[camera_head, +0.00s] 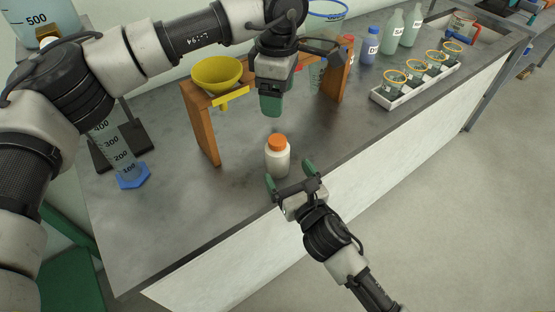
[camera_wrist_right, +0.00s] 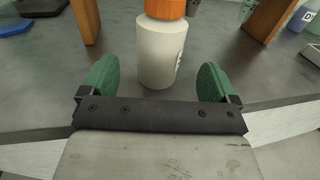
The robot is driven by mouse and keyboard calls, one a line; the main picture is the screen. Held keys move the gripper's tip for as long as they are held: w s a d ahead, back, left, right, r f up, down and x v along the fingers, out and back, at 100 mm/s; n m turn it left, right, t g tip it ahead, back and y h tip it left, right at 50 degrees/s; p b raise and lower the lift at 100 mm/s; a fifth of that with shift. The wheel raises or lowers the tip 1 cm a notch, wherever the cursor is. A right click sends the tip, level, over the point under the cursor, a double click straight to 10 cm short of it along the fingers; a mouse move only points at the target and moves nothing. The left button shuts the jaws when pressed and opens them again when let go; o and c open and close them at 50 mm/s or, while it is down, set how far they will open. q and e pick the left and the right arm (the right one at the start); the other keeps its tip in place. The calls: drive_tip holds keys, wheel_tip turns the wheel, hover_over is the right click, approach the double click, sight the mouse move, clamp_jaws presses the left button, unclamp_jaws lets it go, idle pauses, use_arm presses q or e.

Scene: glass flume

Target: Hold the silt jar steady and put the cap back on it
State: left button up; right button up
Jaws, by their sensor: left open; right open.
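The silt jar (camera_head: 277,161) is a white bottle standing upright on the grey bench near its front edge. An orange cap (camera_head: 278,141) sits on its top; I cannot tell whether it is screwed down. My right gripper (camera_head: 289,176) is open, low at the front of the jar, with its green fingers spread. In the right wrist view the jar (camera_wrist_right: 160,52) stands ahead, between and beyond the two fingers, with clear gaps on both sides. My left gripper (camera_head: 271,103) is open and empty above and slightly behind the jar, pointing down.
A wooden stand (camera_head: 205,132) with a yellow funnel (camera_head: 217,74) is behind the jar. A graduated cylinder (camera_head: 122,160) stands at left. A white tray (camera_head: 407,93) of small jars and several bottles (camera_head: 394,33) are at right. The bench around the jar is clear.

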drive_tip(key=shift+v, duration=2.25)
